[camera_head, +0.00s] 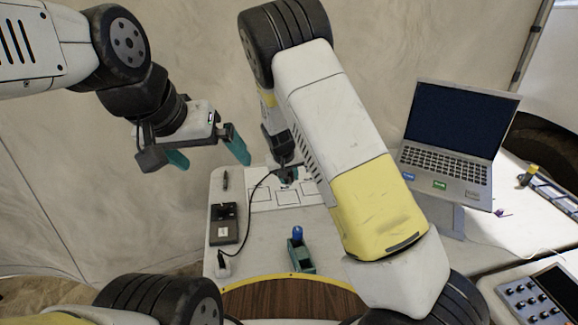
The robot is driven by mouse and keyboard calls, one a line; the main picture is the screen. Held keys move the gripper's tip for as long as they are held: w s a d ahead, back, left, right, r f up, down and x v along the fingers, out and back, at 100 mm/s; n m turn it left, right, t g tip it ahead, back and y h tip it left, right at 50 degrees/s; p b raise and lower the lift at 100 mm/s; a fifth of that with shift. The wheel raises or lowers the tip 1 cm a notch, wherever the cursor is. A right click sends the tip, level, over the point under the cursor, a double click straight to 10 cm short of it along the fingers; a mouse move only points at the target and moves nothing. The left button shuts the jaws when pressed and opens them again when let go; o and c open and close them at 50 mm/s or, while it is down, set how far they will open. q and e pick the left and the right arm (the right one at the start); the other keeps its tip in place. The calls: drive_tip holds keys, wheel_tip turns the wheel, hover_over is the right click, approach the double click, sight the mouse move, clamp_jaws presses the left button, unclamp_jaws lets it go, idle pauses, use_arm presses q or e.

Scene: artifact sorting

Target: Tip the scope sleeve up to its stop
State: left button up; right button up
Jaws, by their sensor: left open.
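I cannot pick out the scope sleeve with certainty. A small teal-green stand (300,259) with an upright, rounded blue piece (297,233) sits on the table, near the wooden panel; I cannot tell whether this is the scope. My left gripper (207,153) is open and empty, its two teal fingers wide apart, in the air beyond the table's back left. My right gripper (287,180) is lower, over the white sheet behind the stand. My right forearm hides most of it, so its jaws and anything between them are unclear.
A black box device (224,223) lies at the table's left, with a black pen-like item (225,180) behind it and a cable running to the right. A white marked sheet (262,199) lies at the back. An open laptop (445,165) and a control panel (540,295) stand right.

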clamp_jaws()
idle(1.4)
